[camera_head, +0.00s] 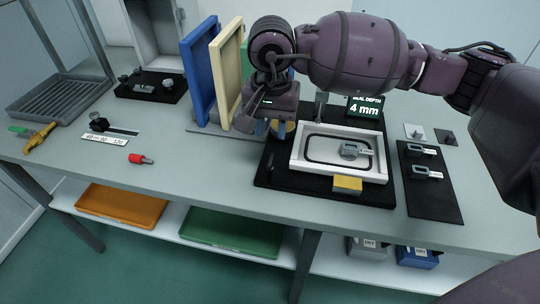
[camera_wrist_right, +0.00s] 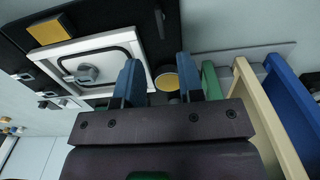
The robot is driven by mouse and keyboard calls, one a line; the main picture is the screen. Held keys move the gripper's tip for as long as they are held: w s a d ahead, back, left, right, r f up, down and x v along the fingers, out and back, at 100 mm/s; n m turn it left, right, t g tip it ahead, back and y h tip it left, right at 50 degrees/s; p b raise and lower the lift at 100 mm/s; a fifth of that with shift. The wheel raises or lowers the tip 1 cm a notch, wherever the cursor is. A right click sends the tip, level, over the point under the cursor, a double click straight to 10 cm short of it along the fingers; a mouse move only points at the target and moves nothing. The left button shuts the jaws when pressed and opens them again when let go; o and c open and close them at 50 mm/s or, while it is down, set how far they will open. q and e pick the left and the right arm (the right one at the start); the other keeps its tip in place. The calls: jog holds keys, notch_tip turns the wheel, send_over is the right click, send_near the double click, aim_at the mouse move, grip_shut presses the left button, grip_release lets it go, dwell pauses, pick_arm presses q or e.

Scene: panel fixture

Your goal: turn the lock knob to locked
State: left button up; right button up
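My right gripper (camera_head: 272,130) hangs over the back left corner of the black fixture board (camera_head: 318,197). In the right wrist view my right gripper (camera_wrist_right: 160,72) has its two blue fingers apart, with nothing held. A round gold-topped piece (camera_wrist_right: 167,82) shows between and beyond the fingers; I cannot tell whether they touch it. In the head view this gold piece (camera_head: 290,127) is partly hidden by the gripper. I cannot tell for certain which part is the lock knob. My left gripper is out of view.
A blue upright board (camera_head: 202,75) and a cream one (camera_head: 230,70) stand close left of the gripper. A yellow block (camera_head: 347,184) sits at the panel's front edge. A display (camera_head: 366,108) reads 4 mm. A black mat (camera_head: 432,196) lies right.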

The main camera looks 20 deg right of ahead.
aim_at(271, 159)
notch_tip(271, 159, down, 9)
jog(key=shift+r+b, duration=0.1)
jog(key=shift+b, duration=0.6)
grip_shut()
